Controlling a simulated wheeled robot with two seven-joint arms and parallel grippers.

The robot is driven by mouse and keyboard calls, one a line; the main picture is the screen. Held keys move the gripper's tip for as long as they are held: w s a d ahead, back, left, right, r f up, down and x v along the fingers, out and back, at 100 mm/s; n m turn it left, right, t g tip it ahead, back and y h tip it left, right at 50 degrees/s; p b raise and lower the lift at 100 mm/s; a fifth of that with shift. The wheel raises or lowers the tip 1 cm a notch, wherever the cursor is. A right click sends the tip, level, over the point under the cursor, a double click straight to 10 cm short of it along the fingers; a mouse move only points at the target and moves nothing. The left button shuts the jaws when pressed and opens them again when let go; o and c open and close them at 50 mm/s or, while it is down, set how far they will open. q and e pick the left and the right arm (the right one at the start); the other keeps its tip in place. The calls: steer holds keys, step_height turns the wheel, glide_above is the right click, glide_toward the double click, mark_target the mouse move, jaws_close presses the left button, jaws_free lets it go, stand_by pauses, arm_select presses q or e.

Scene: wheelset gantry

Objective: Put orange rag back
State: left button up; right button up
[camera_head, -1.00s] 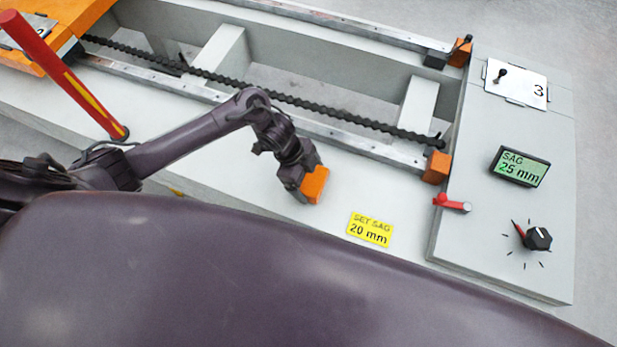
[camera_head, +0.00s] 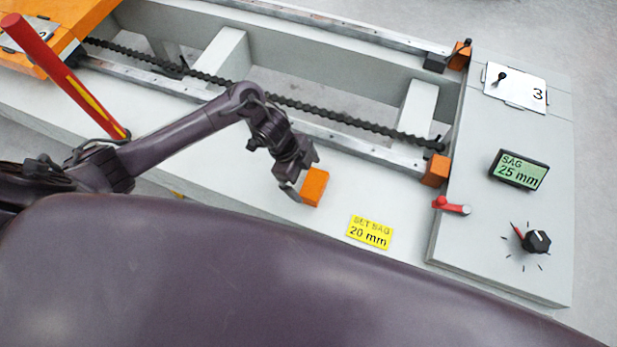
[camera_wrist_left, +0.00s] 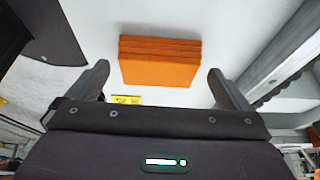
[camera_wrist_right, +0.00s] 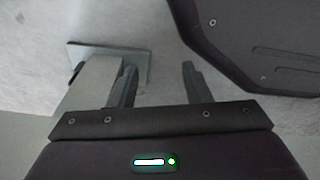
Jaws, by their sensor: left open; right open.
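The orange rag (camera_head: 314,187) is a folded orange block on the pale grey bench top, left of the yellow "SET SAG 20 mm" label (camera_head: 369,232). My left gripper (camera_head: 293,190) is right beside it in the head view. In the left wrist view the rag (camera_wrist_left: 160,62) shows its stacked folds ahead of and between the two spread fingers of my left gripper (camera_wrist_left: 158,82). That gripper is open and holds nothing. My right gripper (camera_wrist_right: 158,84) is open and empty over a grey floor in the right wrist view; it is not seen in the head view.
A dark chain (camera_head: 300,104) runs along the rails behind the rag. At right, a grey panel carries a "SAG 25 mm" display (camera_head: 519,169), a black knob (camera_head: 537,239) and a red lever (camera_head: 452,206). A red post (camera_head: 62,75) rises at left.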

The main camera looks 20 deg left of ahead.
arm_select(q)
steer(key=p+v, duration=0.1)
steer(key=v, duration=0.8)
arm_select(e)
steer(key=s, duration=0.3)
steer(key=shift+s+d+f, duration=0.25)
steer(key=shift+s+f, duration=0.05)
steer(key=shift+f, duration=0.05)
